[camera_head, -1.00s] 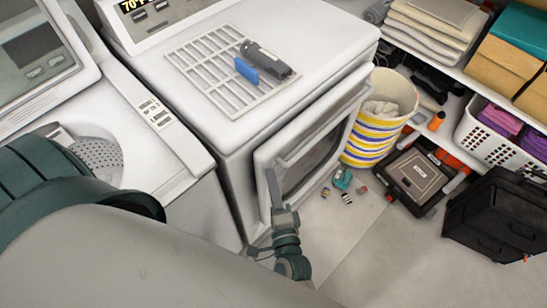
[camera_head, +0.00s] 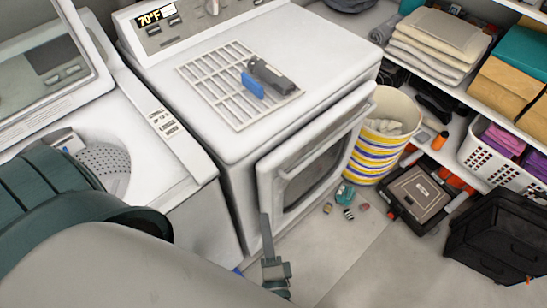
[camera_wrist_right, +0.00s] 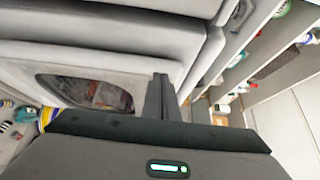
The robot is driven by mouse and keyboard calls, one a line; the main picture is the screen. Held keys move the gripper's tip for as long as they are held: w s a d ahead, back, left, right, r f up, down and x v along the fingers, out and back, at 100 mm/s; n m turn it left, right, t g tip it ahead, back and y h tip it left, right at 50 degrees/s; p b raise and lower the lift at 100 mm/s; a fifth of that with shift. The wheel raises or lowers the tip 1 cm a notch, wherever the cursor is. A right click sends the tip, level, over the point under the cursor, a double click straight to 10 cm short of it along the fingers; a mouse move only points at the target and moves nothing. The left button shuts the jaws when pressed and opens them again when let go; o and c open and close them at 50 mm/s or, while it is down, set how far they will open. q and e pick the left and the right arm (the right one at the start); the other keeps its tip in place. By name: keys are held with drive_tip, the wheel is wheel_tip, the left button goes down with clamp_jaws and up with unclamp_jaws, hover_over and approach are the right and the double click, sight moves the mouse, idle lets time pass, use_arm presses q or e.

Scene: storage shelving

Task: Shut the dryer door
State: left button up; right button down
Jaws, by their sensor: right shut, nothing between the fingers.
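The white dryer (camera_head: 225,140) stands in the middle of the head view. Its front door (camera_head: 268,190), with a dark window (camera_head: 315,178), sits slightly out from the dryer front; the exact gap is hard to judge. My right gripper (camera_head: 266,226) is shut and empty, low by the door's lower left corner. I cannot tell whether it touches the door. In the right wrist view the shut fingers (camera_wrist_right: 159,90) point at the white front, right of the door window (camera_wrist_right: 92,93). My left gripper is out of view.
A striped basket (camera_head: 372,150) stands close beside the dryer's far front side. Small items (camera_head: 346,195) lie on the floor near the door. A tool case (camera_head: 418,192) and black case (camera_head: 497,235) are at right. A washer (camera_head: 185,150) stands left.

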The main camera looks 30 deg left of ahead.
drive_tip(key=shift+s, duration=0.8)
drive_tip(key=s+d+f+n+g+h, duration=0.1)
drive_tip(key=d+f+n+g+h, duration=0.15)
drive_tip(key=d+f, duration=0.6)
drive_tip(key=s+d+f+n+g+h, duration=0.1)
drive_tip(key=s+d+f+n, duration=0.2)
drive_tip(key=f, duration=1)
drive_tip(key=d+f+n+g+h, duration=0.2)
drive_tip(key=d+f, duration=0.5)
drive_tip(key=f, duration=0.4)
drive_tip(key=s+d+f+n+g+h, duration=0.2)
drive_tip(key=s+d+f, duration=0.6)
drive_tip(key=d, duration=0.5)
drive_tip(key=s+d+f+n+g+h, duration=0.3)
drive_tip(key=s+d+f, duration=0.5)
drive_tip(key=s+d, duration=0.4)
drive_tip(key=shift+s+d+f+g+h, duration=0.25)
drive_tip(key=shift+d+g+h, duration=0.35)
drive_tip(key=shift+g, duration=0.55)
